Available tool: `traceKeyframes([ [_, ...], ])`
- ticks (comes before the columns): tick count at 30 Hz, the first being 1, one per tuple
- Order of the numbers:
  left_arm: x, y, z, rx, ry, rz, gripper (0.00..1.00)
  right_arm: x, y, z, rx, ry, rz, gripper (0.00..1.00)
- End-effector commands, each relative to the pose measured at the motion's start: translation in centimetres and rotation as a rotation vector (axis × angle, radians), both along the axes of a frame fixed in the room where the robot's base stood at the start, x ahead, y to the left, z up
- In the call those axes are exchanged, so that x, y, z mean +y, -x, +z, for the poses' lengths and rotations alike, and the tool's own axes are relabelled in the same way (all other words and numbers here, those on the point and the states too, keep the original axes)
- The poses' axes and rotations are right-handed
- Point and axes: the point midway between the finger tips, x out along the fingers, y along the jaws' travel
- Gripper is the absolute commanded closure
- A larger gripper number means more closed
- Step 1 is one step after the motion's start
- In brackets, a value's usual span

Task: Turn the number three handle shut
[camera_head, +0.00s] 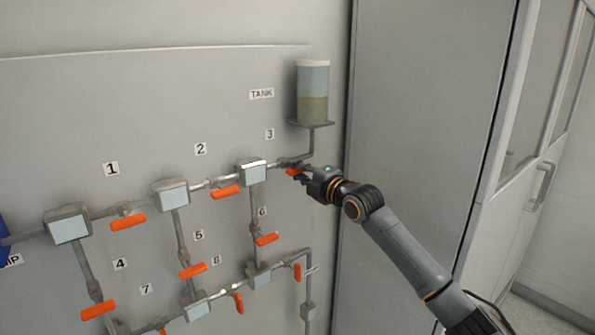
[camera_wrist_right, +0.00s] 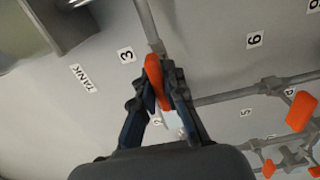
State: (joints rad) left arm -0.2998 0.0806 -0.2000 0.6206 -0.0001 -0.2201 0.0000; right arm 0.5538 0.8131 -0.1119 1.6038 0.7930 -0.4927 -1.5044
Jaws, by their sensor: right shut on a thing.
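The number three handle is a short orange lever; in the right wrist view the handle (camera_wrist_right: 153,70) sits between my fingers, near the "3" label (camera_wrist_right: 126,55). In the head view only a bit of its orange shows at the fingertips, below and right of the "3" label (camera_head: 270,134). My right gripper (camera_head: 297,171) reaches in from the right and is shut on this handle; its dark fingers (camera_wrist_right: 162,90) lie on both sides of it in the wrist view. The fingers hide part of the handle and its valve. My left gripper is not in view.
A tank (camera_head: 313,92) stands on a bracket just above my right gripper. Grey pipes with box-shaped units (camera_head: 251,172) and several other orange handles (camera_head: 225,192) run left and below. A grey cabinet (camera_head: 420,110) stands right of the panel.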

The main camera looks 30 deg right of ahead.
Motion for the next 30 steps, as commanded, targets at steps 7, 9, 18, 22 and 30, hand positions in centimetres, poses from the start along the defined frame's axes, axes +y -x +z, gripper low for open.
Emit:
traceKeyframes([
  [7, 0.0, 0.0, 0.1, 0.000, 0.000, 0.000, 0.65, 0.0, 0.0, -0.1, 0.004, -0.022, 0.000, 1.00],
  [9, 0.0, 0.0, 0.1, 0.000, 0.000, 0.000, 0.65, 0.0, 0.0, -0.1, 0.007, -0.045, -0.001, 1.00],
  [18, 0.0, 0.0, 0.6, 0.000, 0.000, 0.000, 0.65, 0.0, 0.0, 0.0, 0.022, -0.242, -0.001, 1.00],
  [22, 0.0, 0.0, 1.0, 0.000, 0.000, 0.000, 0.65, 0.0, 0.0, 0.0, 0.032, -0.364, -0.001, 1.00],
  [30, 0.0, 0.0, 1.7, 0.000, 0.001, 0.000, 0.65, 0.0, 0.0, 0.0, 0.053, -0.620, -0.001, 1.00],
])
